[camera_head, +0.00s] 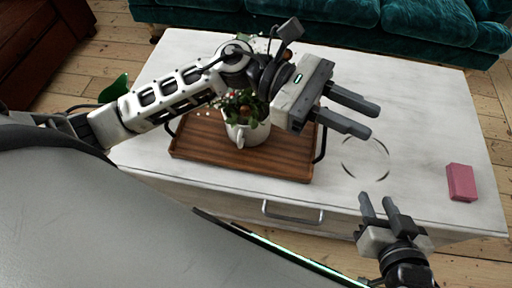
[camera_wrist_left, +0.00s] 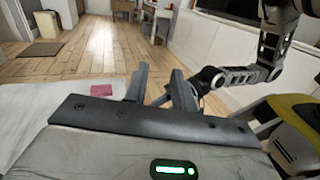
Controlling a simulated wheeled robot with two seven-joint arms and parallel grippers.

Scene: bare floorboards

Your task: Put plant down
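The plant (camera_head: 247,105) has green leaves and small red and white specks and grows in a white mug-like pot (camera_head: 246,133). The pot stands upright on a brown wooden tray (camera_head: 290,163) on the white table. My left arm and gripper hide part of the plant. My left gripper (camera_head: 369,120) is open and empty, above the table to the right of the plant. Its parted fingers also show in the left wrist view (camera_wrist_left: 160,82). My right gripper (camera_head: 379,197) is low at the table's front edge, fingers apart, nothing between them.
The white table (camera_head: 425,110) has free room at right. A pink block (camera_head: 461,182) lies near its right edge; it also shows in the left wrist view (camera_wrist_left: 101,90). A thin broken dark ring (camera_head: 366,159) shows right of the tray. A teal sofa (camera_head: 400,28) stands behind.

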